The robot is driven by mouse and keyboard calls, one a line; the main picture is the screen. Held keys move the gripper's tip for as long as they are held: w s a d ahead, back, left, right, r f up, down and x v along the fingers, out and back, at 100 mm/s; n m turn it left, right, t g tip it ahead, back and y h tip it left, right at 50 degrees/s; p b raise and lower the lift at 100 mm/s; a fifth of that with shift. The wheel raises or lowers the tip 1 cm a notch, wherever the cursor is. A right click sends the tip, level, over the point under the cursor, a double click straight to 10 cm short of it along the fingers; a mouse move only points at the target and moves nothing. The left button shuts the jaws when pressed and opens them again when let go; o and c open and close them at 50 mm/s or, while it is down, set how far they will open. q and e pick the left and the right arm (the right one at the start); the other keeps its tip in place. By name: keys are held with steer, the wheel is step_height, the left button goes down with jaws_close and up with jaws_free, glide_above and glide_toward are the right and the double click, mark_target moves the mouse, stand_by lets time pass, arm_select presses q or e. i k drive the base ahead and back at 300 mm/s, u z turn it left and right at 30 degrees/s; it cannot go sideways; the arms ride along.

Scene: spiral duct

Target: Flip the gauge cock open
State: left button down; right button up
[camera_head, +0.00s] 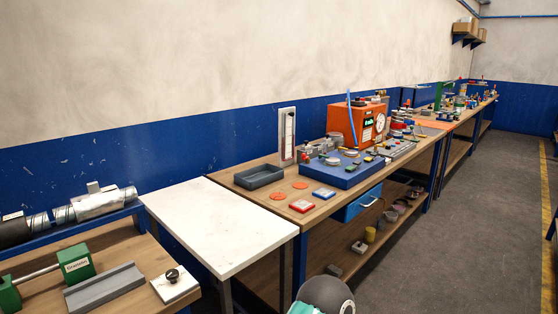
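I cannot make out the gauge cock for certain at this distance. An orange box (345,122) with a green lit display and a round dial (380,123) stands on the long wooden workbench. A tall pale upright plate with a narrow slot (287,134) stands to its left near the wall. A blue block (345,170) carrying several small fittings lies in front of the orange box; whether one of them is the cock is too small to tell. Neither gripper is in view. A rounded dark grey part at the bottom edge seems to be mine.
A grey tray (260,176), orange discs (279,196) and red and blue framed plates lie on the wooden bench. A bare white table (215,225) stands nearer. At left, a bench holds a metal duct (100,203) and green blocks (77,265). Grey floor (440,230) is clear at right.

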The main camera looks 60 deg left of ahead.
mark_target(303, 155)
steer(key=k, duration=0.3)
steer(key=u, duration=0.9)
steer(key=i, duration=1)
steer(key=u, duration=0.1)
